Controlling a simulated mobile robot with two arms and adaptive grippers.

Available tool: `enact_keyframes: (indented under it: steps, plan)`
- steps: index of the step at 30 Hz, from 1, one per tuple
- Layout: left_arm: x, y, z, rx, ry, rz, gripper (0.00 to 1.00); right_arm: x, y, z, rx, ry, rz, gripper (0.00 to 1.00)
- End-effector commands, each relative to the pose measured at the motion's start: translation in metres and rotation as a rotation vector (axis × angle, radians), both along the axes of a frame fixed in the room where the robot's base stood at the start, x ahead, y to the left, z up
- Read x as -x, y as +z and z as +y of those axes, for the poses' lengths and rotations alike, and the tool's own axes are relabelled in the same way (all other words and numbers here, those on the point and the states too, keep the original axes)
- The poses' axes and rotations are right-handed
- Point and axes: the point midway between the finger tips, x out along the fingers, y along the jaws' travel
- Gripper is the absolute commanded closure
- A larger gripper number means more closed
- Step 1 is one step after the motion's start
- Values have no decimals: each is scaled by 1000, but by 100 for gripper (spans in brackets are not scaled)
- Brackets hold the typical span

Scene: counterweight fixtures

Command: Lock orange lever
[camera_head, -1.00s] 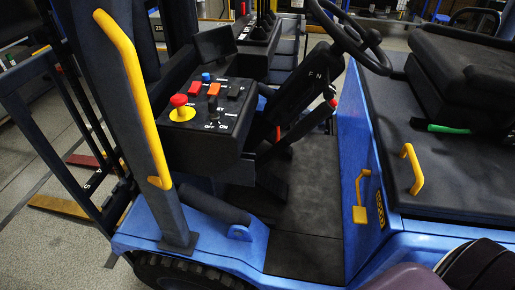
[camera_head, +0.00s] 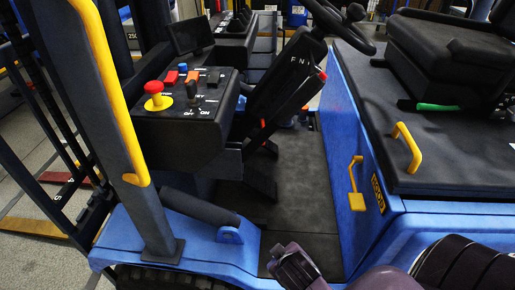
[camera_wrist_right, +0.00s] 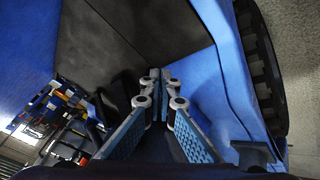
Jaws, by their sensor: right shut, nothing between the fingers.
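A small orange lever (camera_head: 193,77) stands upright on the black control panel (camera_head: 180,128) in the head view. Its exact setting is too small to tell. A red-orange strip (camera_head: 263,126) shows low by the steering column; I cannot tell whether it is a lever. My right gripper (camera_head: 287,258) is at the bottom of the head view, over the cab floor, well below and right of the panel. In the right wrist view the right gripper (camera_wrist_right: 161,78) is shut and empty, touching none of these. My left gripper is not in view.
A red knob on a yellow base (camera_head: 155,95) sits at the panel's near left. A black post with a yellow handrail (camera_head: 105,75) stands left of it. The steering wheel (camera_head: 345,25), seat (camera_head: 445,50) and blue side with a yellow latch (camera_head: 356,185) flank the open floor (camera_head: 300,180).

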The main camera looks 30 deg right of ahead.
Motion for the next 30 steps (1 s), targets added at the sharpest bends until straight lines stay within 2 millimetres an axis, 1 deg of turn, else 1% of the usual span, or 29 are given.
enact_keyframes:
  steps: [1, 2, 3, 5, 6, 8, 9, 12, 14, 16, 18, 21, 25, 30]
  plan:
    - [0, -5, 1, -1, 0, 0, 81, -21, 13, -18, 69, -4, -66, 100]
    - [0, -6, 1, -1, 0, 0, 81, -32, 23, -29, 114, -5, -104, 100]
    - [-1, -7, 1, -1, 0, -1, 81, -48, 36, -43, 175, -1, -155, 100]
    - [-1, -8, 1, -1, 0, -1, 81, -70, 56, -61, 270, 9, -228, 100]
    - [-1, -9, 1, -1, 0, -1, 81, -85, 69, -73, 337, 21, -274, 100]
    - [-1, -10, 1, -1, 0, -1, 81, -107, 89, -86, 440, 51, -340, 100]
    - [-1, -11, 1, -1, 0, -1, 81, -121, 102, -93, 510, 75, -381, 100]
    - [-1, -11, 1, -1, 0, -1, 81, -155, 131, -102, 680, 160, -464, 100]
    - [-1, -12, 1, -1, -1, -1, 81, -174, 143, -101, 774, 225, -500, 100]
    - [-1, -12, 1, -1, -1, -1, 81, -194, 153, -96, 870, 306, -531, 100]
    - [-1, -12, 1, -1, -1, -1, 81, -212, 158, -88, 950, 389, -551, 100]
    - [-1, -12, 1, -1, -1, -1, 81, -230, 159, -76, 1032, 493, -564, 100]
    - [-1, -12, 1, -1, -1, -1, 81, -244, 156, -64, 1091, 587, -568, 100]
    - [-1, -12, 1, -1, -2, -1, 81, -249, 154, -59, 1114, 628, -567, 100]
